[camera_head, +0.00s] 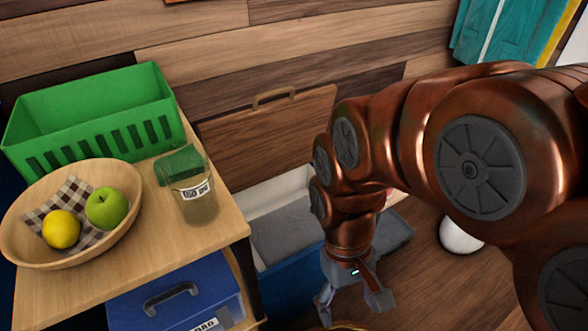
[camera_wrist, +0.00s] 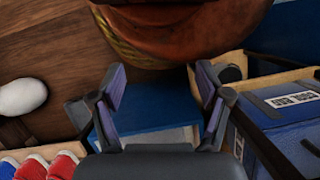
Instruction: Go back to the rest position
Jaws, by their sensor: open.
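My gripper (camera_head: 352,306) hangs low at the end of my copper-coloured arm, near the bottom of the head view. It points down with its fingers spread. In the wrist view both fingers of my gripper (camera_wrist: 160,86) are well apart, with nothing between them. Past them lies a blue surface with a pale edge (camera_wrist: 150,122). A rounded rust-brown thing with a braided yellow rim (camera_wrist: 180,35) fills the top of the wrist view; I cannot tell what it is.
A wooden stand (camera_head: 165,255) at left bears a green crate (camera_head: 75,130), a fruit bowl (camera_head: 105,245) and a jar (camera_head: 195,195). A blue case (camera_head: 190,295) sits below. An open-lidded chest (camera_head: 285,275) is behind my gripper. A white round thing (camera_head: 460,236) lies right, on the floor.

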